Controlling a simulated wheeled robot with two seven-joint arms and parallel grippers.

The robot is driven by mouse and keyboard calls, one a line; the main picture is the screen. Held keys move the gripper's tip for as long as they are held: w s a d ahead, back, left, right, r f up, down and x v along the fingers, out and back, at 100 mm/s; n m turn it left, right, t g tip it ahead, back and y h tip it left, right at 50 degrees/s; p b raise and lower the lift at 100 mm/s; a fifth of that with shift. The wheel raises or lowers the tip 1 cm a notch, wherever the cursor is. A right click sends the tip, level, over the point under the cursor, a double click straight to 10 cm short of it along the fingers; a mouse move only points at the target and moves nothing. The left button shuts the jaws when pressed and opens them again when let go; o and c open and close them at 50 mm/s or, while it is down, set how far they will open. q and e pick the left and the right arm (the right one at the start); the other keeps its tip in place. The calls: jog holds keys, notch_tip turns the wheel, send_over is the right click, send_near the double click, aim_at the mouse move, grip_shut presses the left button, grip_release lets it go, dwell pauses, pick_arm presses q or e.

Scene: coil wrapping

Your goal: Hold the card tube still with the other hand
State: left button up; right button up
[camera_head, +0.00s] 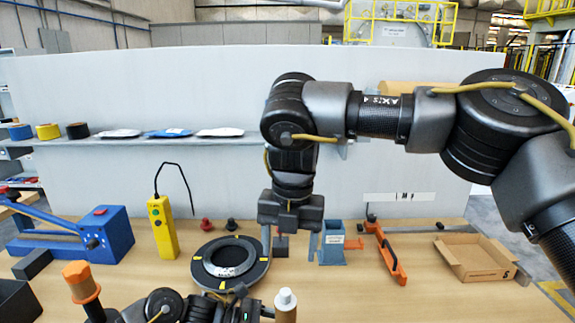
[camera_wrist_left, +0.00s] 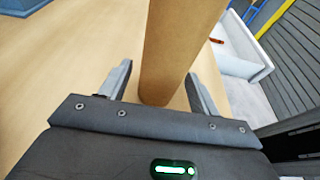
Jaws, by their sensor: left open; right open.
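The brown card tube (camera_wrist_left: 178,45) stands between the two spread fingers of my left gripper (camera_wrist_left: 158,88) in the left wrist view. The fingers are open, one on each side; contact cannot be made out. In the head view a brown post with a white top (camera_head: 286,300), likely this tube, is at the bottom edge, beside my partly cut-off left gripper. The dark coil (camera_head: 229,257) lies flat on a round black plate with yellow marks (camera_head: 205,276). My right gripper (camera_head: 290,250) points down just right of the coil, fingers open, with a small dark block between them in the picture.
A blue press (camera_head: 108,235) and yellow handheld box (camera_head: 163,228) stand left. A blue-grey block (camera_head: 332,245), orange tool (camera_head: 388,255) and open cardboard box (camera_head: 472,262) stand right. A shelf (camera_head: 170,141) runs behind.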

pick_arm(q)
jog(key=v, duration=1.2)
